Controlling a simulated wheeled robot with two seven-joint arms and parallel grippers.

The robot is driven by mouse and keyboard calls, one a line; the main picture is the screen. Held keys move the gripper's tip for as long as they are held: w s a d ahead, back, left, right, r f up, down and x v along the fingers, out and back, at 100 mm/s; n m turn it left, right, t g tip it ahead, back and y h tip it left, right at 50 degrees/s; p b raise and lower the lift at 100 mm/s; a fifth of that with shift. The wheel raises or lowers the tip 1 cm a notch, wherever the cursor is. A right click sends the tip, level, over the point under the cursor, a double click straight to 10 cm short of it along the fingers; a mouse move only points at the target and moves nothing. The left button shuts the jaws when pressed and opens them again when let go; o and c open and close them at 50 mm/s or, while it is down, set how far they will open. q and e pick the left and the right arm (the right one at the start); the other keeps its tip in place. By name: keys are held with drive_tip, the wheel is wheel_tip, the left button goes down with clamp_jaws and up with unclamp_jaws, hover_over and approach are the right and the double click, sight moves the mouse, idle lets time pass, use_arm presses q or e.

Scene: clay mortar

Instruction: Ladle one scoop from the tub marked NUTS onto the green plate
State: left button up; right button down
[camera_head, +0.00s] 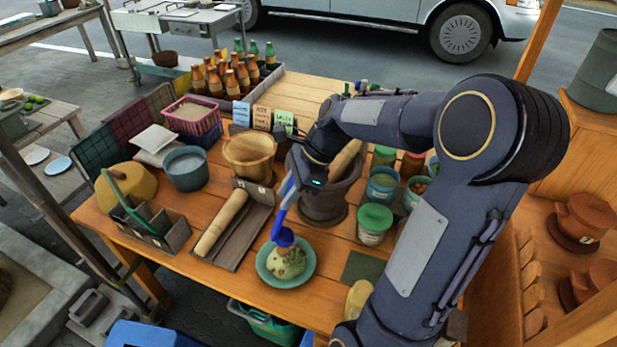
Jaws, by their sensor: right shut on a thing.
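My right gripper (297,180) is shut on the handle of a blue ladle (286,204). The ladle hangs down, slightly tilted, its darker bowl over the green plate (266,275). I cannot tell whether the bowl touches what lies there. A pale green, lumpy heap (288,263) lies on the plate. Several tubs stand to the right, partly behind my arm: a blue one (382,186), one with a green lid (374,223) and one with orange-brown contents (417,187). I cannot read a NUTS mark on any of them. My left gripper is out of view.
A dark stone mortar (322,208) stands just behind the plate. A tray with a rolling pin (221,223) lies left of it. A brass-coloured pot (249,153), a grey bucket (186,168) and bottles (230,77) stand further back. A dark green square (362,267) lies right of the plate.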

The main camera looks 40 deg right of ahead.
use_arm(q)
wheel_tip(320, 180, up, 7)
drive_tip(key=p, duration=0.5)
use_arm(e)
drive_tip(key=w+a+g+h, duration=0.2)
drive_tip(key=w+a+h, duration=0.1)
drive_tip(key=a+h, duration=0.2)
drive_tip(key=shift+w+a+f+g, duration=0.2)
drive_tip(key=shift+a+f+g, duration=0.1)
drive_tip(key=shift+a, duration=0.5)
